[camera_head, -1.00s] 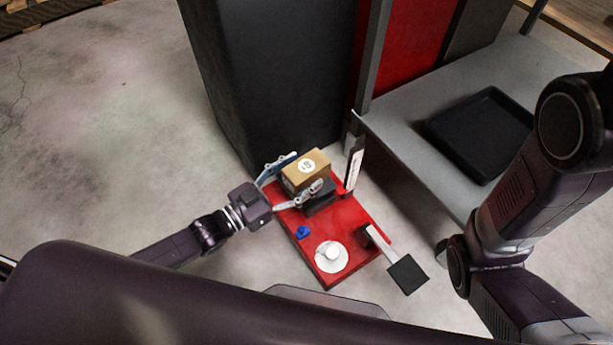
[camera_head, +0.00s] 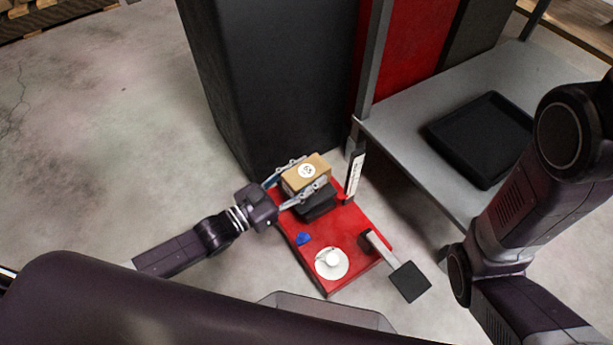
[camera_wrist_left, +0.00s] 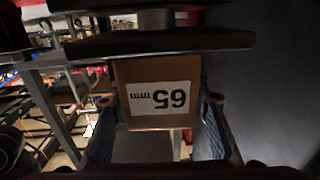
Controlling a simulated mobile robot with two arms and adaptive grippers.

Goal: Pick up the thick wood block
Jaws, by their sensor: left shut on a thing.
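The thick wood block (camera_head: 306,174) is a tan box with a white round label on top, above the dark block at the back of the red stand. My left gripper (camera_head: 301,178) comes in from the left and is shut on it, one finger on each side. In the left wrist view the block (camera_wrist_left: 157,92) shows a face marked "65 mm" between the fingers of the left gripper (camera_wrist_left: 158,115). I cannot tell whether the block touches the dark block below. My right gripper is not in view; only my right arm shows at the right.
The red stand (camera_head: 350,222) also carries a blue piece (camera_head: 303,239), a white disc (camera_head: 331,264) and an upright post (camera_head: 354,174). A dark cabinet (camera_head: 275,80) stands close behind. A grey table (camera_head: 400,120) with a black tray (camera_head: 480,138) is at right.

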